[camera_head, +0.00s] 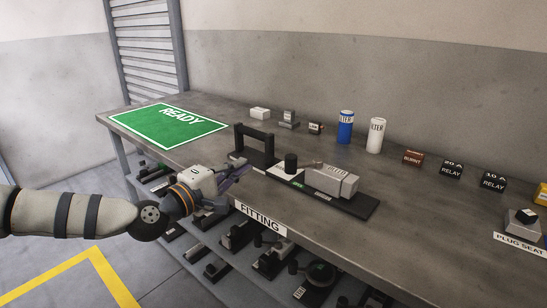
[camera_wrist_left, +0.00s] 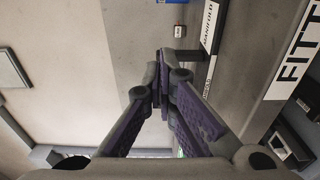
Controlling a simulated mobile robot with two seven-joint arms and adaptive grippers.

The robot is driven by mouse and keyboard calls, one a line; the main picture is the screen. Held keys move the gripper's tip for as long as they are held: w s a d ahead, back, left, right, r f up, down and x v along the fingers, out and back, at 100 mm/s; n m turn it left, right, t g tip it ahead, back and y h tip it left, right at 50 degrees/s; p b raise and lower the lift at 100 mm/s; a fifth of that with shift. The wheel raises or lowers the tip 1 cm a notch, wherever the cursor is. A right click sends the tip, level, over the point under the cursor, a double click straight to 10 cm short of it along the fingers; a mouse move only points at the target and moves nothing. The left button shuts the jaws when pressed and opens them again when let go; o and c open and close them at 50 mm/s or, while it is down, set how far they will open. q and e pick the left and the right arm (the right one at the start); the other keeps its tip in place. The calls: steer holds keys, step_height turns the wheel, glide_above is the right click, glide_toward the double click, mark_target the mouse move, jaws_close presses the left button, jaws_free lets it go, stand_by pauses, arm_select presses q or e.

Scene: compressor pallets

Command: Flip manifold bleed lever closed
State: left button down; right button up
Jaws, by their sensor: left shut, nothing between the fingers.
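The manifold fixture is a long black base (camera_head: 357,207) on the bench. It carries a black handle frame (camera_head: 255,136) at its left end, a dark round knob (camera_head: 291,161) and a light grey block (camera_head: 331,180) at its right. I cannot clearly make out the bleed lever or its position. My left gripper (camera_head: 243,170) is shut and empty, at the bench's front edge by the fixture's left end. In the left wrist view its fingertips (camera_wrist_left: 164,58) meet over the bench, left of a white label reading MANIFOLD (camera_wrist_left: 209,27). My right gripper is not in view.
A green READY mat (camera_head: 168,125) lies at the bench's left end. Blue (camera_head: 345,127) and white (camera_head: 375,135) cans and relay boxes (camera_head: 451,169) stand along the back. A FITTING sign (camera_head: 261,218) hangs on the front edge. Shelves below hold parts.

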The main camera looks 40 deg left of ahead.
arm_select(q)
steer(key=w, duration=0.3)
steer(key=w+b, duration=0.1)
steer(key=w, duration=0.1)
steer(key=w+b, duration=0.1)
steer(key=w, duration=0.2)
steer(key=shift+w+d+f, duration=0.15)
steer(key=shift+w+f, duration=0.15)
steer(key=shift+w, duration=0.05)
steer(key=shift+w+d+r, duration=0.2)
steer(key=shift+w+d, duration=0.1)
steer(key=shift+w, duration=0.2)
steer(key=shift+s+d+r+p, duration=0.15)
steer(key=shift+s+d+p, duration=0.1)
steer(key=shift+d, duration=0.3)
steer(key=shift+s+d+r+p, duration=0.1)
steer(key=shift+s+d+p, duration=0.15)
steer(key=shift+d, duration=0.3)
steer(key=shift+s+d, duration=0.15)
steer(key=shift+d, duration=0.2)
steer(key=shift+d+f, duration=0.1)
steer(key=shift+f, duration=0.1)
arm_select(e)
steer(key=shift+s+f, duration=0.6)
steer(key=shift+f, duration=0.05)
arm_select(q)
steer(key=shift+d, duration=0.1)
